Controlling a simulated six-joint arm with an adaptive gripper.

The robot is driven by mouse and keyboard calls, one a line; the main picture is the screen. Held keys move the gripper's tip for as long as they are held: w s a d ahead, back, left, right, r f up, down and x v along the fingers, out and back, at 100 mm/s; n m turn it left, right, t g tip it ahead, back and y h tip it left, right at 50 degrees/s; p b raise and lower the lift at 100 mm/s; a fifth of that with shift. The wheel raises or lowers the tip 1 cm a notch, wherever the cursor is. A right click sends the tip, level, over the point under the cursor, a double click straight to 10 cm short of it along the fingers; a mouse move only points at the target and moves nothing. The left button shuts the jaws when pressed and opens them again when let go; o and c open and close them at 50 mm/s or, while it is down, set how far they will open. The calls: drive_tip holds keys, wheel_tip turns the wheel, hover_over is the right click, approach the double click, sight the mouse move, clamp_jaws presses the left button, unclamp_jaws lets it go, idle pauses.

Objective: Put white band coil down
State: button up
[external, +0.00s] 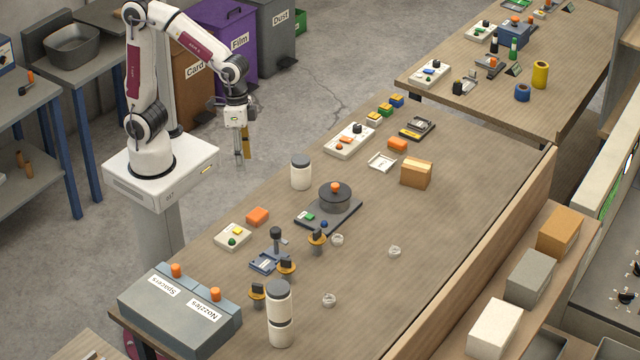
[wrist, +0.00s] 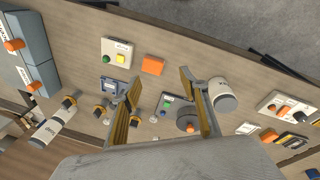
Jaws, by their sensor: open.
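Several small white band coils lie on the wooden table (external: 470,190). One coil (external: 338,240) is beside the dark round-topped device (external: 335,197). Another coil (external: 394,251) lies alone to its right, and a third coil (external: 329,300) lies nearer the front, right of a white-and-black cylinder (external: 279,318). My gripper (external: 243,156) is raised in the air by the table's left edge, far from these coils. In the wrist view my gripper (wrist: 159,82) has its two fingers wide apart with nothing between them.
A white canister (external: 300,171) stands near the left edge. Grey Spacers and Nozzles boxes (external: 180,310) fill the front left corner. An orange-brown box (external: 416,173) sits farther back. The right part of the table is clear.

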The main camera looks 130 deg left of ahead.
sight(337, 240)
drive_tip(key=w+a+f+n+h, duration=0.1)
drive_tip(key=w+a+f+n, duration=0.1)
drive_tip(key=w+f+n, duration=0.2)
drive_tip(key=w+a+f+n, duration=0.2)
drive_tip(key=w+f+n, duration=0.1)
drive_tip(key=w, duration=0.6)
drive_tip(key=w+a+f+n+h, duration=0.1)
drive_tip(key=w+a+f+n, duration=0.1)
drive_tip(key=w+f+n, duration=0.2)
drive_tip(key=shift+w+a+f+n+t+h, duration=0.2)
drive_tip(key=shift+w+n, duration=0.25)
drive_tip(key=shift+w, duration=0.2)
drive_tip(key=shift+w+a+f+n+t+h, duration=0.1)
drive_tip(key=shift+w+a+n, duration=0.05)
drive_tip(key=shift+w+n, duration=0.4)
drive_tip(key=w+n, duration=0.2)
drive_tip(key=w, duration=0.1)
drive_tip(key=w+n, duration=0.1)
drive_tip(key=shift+w+a+f+t, duration=0.2)
drive_tip(key=shift+a+f+t, duration=0.05)
drive_tip(key=shift+a+t, duration=0.15)
drive_tip(key=w+r+n, duration=0.1)
drive_tip(key=w+r+n+t, duration=0.1)
drive_tip(key=w+n, duration=0.1)
drive_tip(key=shift+w+r+h, duration=0.25)
drive_tip(key=shift+r+h, duration=0.05)
drive_tip(key=shift+w+r+n, duration=0.15)
drive_tip(key=shift+w+n, duration=0.05)
drive_tip(key=shift+n, duration=1)
drive_tip(key=shift+d, duration=0.1)
